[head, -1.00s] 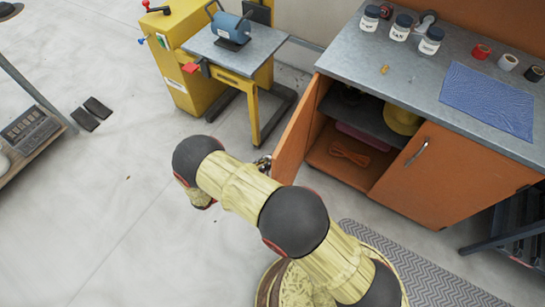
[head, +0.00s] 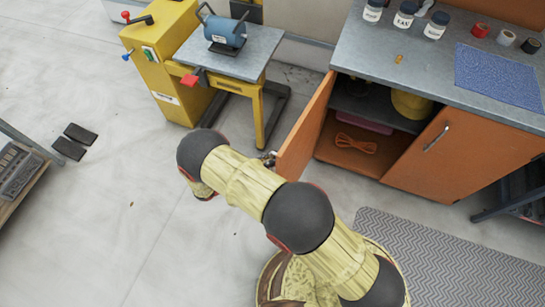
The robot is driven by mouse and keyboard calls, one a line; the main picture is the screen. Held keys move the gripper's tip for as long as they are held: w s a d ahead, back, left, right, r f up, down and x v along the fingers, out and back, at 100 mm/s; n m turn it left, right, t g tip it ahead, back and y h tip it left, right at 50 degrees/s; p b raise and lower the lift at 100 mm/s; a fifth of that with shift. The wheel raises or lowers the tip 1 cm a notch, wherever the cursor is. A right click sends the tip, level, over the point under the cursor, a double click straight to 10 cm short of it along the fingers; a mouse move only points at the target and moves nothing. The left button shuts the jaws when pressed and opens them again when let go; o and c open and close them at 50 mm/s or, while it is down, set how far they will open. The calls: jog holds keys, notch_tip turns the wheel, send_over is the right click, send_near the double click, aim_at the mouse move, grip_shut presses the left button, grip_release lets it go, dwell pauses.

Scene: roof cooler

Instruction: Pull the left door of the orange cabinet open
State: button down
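The orange cabinet (head: 450,158) stands at the right under a grey worktop. Its left door (head: 305,128) is swung wide open, standing out from the front at the left. The right door (head: 470,160) is closed and has a metal handle (head: 437,137). My gripper (head: 268,158) shows only as a small dark metallic bit at the outer side of the left door, near its free edge. My arm hides most of it. Whether it touches the door or grips its handle cannot be seen.
Inside the cabinet are a coiled orange cable (head: 356,144), a shelf and a yellow object (head: 411,104). Jars and tape rolls stand on the worktop (head: 420,75). A yellow machine stand (head: 235,60) is left of the door. A grey mat (head: 450,260) lies in front. The left floor is mostly clear.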

jog(key=shift+s, duration=0.1)
jog(key=c, duration=2)
grip_release()
jog(key=shift+a, duration=0.1)
jog(key=shift+o, duration=0.2)
jog(key=v, duration=1.2)
